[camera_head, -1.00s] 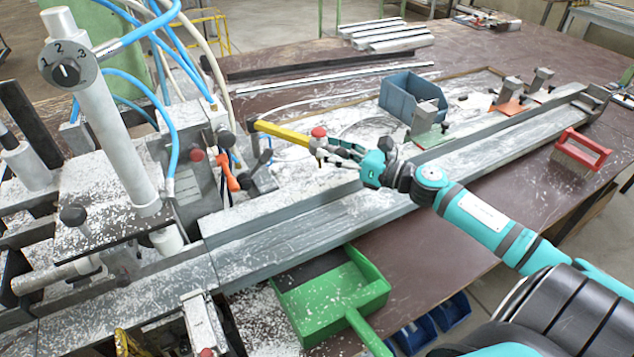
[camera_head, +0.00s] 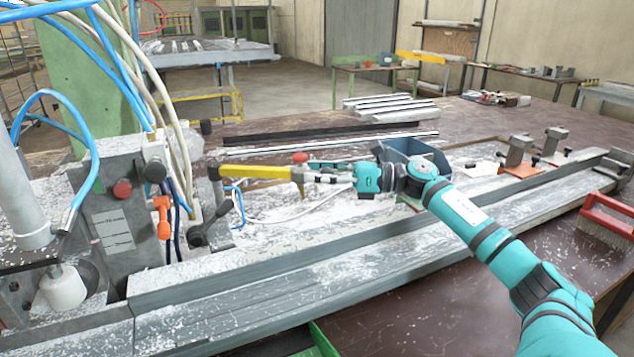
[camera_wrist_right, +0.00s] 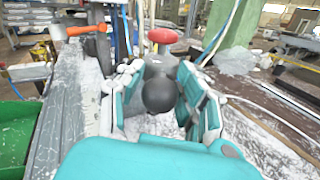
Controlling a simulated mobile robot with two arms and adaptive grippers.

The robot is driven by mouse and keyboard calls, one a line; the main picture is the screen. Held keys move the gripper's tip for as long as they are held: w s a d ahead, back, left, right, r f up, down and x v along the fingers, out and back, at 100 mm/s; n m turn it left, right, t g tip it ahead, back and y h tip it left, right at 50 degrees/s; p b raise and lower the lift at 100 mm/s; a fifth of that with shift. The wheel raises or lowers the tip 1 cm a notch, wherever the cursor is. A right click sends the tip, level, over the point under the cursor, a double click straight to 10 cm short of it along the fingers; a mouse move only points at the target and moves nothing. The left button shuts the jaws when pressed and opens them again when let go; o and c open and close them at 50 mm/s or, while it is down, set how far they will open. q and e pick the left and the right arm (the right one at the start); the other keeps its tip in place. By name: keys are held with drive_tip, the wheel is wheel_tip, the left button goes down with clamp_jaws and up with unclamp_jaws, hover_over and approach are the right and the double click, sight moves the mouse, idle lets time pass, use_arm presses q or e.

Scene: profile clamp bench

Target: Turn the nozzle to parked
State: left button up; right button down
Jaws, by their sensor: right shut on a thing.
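The nozzle is a yellow bar (camera_head: 255,172) that runs level from a dark post (camera_head: 214,172) out to the right. A red cap (camera_head: 300,157) sits above its outer end. My right gripper (camera_head: 312,178) is shut at that outer end. In the right wrist view, its teal and white fingers (camera_wrist_right: 160,98) flank a dark ball knob (camera_wrist_right: 159,95), with the red cap (camera_wrist_right: 162,36) behind it. The yellow bar is hidden there. My left gripper is not in view. I see no mark for the parked position.
A long grey profile (camera_head: 400,240) lies in front of my right arm. A blue bin (camera_head: 405,150) is partly behind my wrist. An orange handle (camera_head: 162,215) and hoses stand left of the nozzle. A red brush (camera_head: 607,215) lies at right. White chips cover the bench.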

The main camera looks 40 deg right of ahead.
drive_tip(key=c, duration=1)
unclamp_jaws()
drive_tip(key=v, duration=1.2)
drive_tip(key=shift+r, duration=0.1)
